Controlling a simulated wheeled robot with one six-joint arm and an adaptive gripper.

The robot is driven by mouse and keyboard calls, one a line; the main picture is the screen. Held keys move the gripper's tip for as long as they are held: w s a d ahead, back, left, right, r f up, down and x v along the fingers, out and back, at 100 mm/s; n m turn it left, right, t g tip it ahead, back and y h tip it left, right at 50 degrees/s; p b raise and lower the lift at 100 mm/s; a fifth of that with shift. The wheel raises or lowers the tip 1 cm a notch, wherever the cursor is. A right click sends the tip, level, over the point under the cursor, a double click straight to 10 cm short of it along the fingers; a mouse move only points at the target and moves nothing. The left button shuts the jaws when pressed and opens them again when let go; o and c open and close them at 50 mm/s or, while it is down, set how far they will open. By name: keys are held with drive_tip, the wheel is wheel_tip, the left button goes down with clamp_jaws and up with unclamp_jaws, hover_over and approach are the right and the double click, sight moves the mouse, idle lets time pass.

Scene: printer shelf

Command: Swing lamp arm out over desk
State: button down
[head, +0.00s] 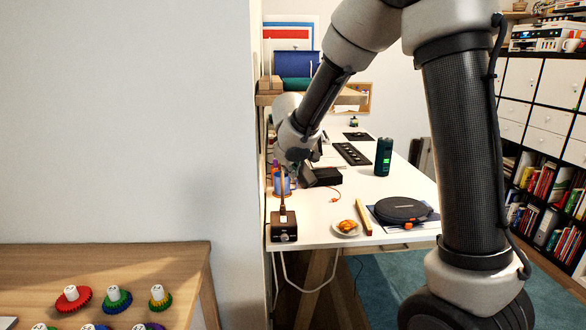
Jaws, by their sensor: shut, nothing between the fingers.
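A black block-shaped base (284,232) stands at the near left corner of the white desk (318,226), beside the wall. A thin tan upright post (282,192) rises from it; this looks like the lamp's stand. The lamp's arm and head cannot be made out clearly, and my own arm covers the area above. My gripper (305,177) points down at the left side of the desk, just right of the post. Its fingers are small and dark here and look shut and empty. Whether it touches the post cannot be told.
A black box (327,177) lies close right of my gripper. A round black device (402,210), a plate of food (347,227), a wooden stick (363,217) and a dark green cylinder (383,157) stand on the desk. A wall (130,120) and a wooden shelf (268,99) bound the left.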

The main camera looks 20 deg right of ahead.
drive_tip(key=shift+w+d, duration=0.5)
drive_tip(key=shift+d, duration=0.1)
drive_tip(key=shift+d+n, duration=0.3)
